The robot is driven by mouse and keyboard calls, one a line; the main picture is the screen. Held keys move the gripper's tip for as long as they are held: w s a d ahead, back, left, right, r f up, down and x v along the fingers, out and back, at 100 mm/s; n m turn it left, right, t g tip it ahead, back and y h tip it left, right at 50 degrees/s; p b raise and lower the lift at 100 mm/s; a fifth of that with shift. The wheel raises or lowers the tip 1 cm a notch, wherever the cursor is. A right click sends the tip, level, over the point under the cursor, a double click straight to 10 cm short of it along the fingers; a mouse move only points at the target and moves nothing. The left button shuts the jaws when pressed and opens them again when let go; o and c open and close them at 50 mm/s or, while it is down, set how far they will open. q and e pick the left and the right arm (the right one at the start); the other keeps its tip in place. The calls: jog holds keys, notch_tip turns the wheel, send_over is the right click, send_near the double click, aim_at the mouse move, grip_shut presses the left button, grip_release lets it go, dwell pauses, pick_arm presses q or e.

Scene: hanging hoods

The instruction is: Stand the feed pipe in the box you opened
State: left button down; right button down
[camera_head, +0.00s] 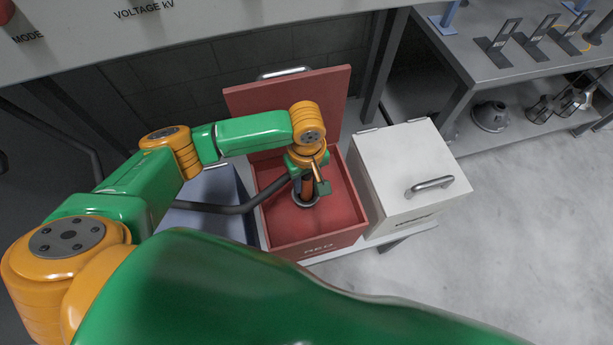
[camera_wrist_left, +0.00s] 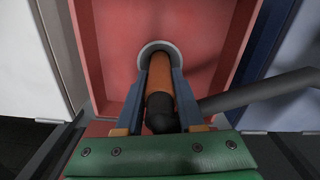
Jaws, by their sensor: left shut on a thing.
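The red box (camera_head: 345,222) stands open in the head view, its lid (camera_head: 335,100) raised at the back. My left gripper (camera_head: 306,182) points down into it, shut on the feed pipe. The feed pipe, orange-brown with a black elbow, shows between the fingers in the wrist view (camera_wrist_left: 161,77). Its far end meets a pale grey ring (camera_wrist_left: 147,49) on the box's red floor. I cannot tell how deep the pipe sits in the ring. The ring also shows around the pipe in the head view (camera_head: 313,201). My right gripper is not in view.
A white box (camera_head: 395,170) with a closed lid stands right of the red box. A blue box (camera_head: 215,188) stands left, partly hidden by my arm. A dark hose (camera_head: 225,209) runs left from the pipe. A metal bench (camera_head: 475,60) is at upper right.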

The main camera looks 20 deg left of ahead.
pick_arm(q)
jog(key=shift+f, duration=0.5)
jog(key=shift+c, duration=2.2)
grip_release()
notch_tip(320, 180, up, 7)
jog(key=shift+r, duration=0.1)
